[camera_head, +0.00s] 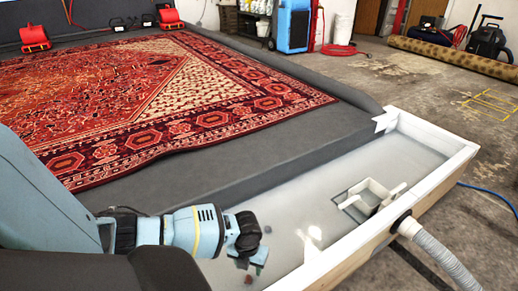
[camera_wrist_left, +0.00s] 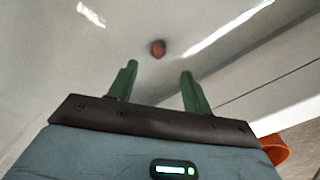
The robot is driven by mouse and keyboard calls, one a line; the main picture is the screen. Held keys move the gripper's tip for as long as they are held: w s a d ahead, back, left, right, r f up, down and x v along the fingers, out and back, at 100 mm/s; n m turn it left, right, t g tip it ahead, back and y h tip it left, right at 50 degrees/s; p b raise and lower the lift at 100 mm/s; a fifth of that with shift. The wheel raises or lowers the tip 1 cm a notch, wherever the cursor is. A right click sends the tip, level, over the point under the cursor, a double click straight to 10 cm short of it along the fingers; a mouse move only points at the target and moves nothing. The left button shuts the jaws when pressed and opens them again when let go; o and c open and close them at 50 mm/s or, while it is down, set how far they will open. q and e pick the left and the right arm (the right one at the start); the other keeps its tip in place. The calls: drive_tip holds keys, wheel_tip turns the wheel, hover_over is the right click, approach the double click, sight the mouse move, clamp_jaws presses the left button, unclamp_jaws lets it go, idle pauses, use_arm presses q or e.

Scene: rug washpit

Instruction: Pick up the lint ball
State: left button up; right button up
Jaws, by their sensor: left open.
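A small reddish-brown lint ball (camera_wrist_left: 158,48) lies on the pale trough floor in the left wrist view, just beyond and between my fingertips. In the head view a small reddish lump (camera_head: 248,279), which looks like the same ball, lies just below my left gripper (camera_head: 251,266). My left gripper is open and points down into the trough; its two green fingers (camera_wrist_left: 159,68) are apart with nothing between them. The ball looks apart from the fingers. My right gripper is not in view.
The white-rimmed trough (camera_head: 432,165) holds a pale drain fitting (camera_head: 370,197) to the right. A small greyish spot (camera_head: 267,229) lies near my wrist. A grey hose (camera_head: 440,255) leaves the trough's outer wall. A red patterned rug (camera_head: 150,95) covers the platform. An orange object (camera_wrist_left: 275,148) shows at right.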

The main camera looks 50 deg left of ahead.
sight(249, 279)
use_arm(q)
drive_tip(key=shift+f, duration=0.25)
drive_tip(key=shift+s+f+b, duration=0.1)
drive_tip(key=shift+f+b, duration=0.45)
drive_tip(key=shift+f, duration=0.35)
drive_tip(key=shift+a+f+b, duration=0.15)
drive_tip(key=shift+f+b, duration=1.5)
drive_tip(key=shift+f, duration=1.1)
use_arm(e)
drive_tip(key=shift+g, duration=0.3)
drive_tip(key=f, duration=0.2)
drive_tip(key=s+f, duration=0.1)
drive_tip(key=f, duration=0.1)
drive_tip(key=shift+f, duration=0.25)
use_arm(q)
clamp_jaws()
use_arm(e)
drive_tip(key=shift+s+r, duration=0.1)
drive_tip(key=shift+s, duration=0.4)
